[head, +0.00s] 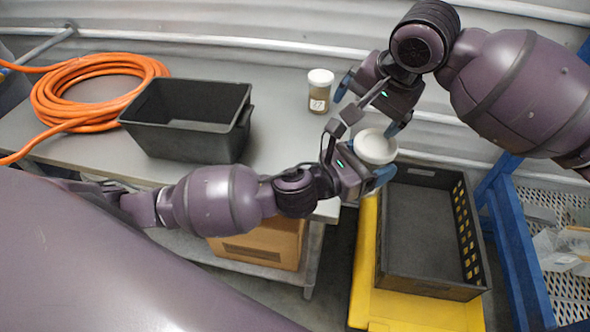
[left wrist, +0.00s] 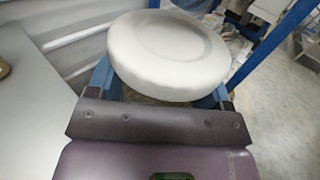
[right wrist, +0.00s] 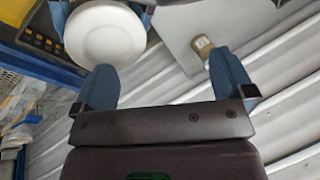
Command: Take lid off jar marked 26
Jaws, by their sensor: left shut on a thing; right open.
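A jar with a wide white lid (head: 376,147) is held by my left gripper (head: 370,168), beyond the table's right end. In the left wrist view the lid (left wrist: 170,50) sits on the jar, with the blue fingers on either side of the body below it. The jar's body and any label on it are mostly hidden. My right gripper (head: 370,107) is open and empty, just above and beside the lid. In the right wrist view the lid (right wrist: 104,38) is left of the open fingers (right wrist: 165,82), not between them.
Another white-lidded jar (head: 319,92), its label seeming to read 27, stands on the grey table (head: 275,125). A black bin (head: 190,120) and an orange hose coil (head: 85,90) are there too. A black crate (head: 430,275) on something yellow is below the held jar. A blue rack (head: 515,245) stands right.

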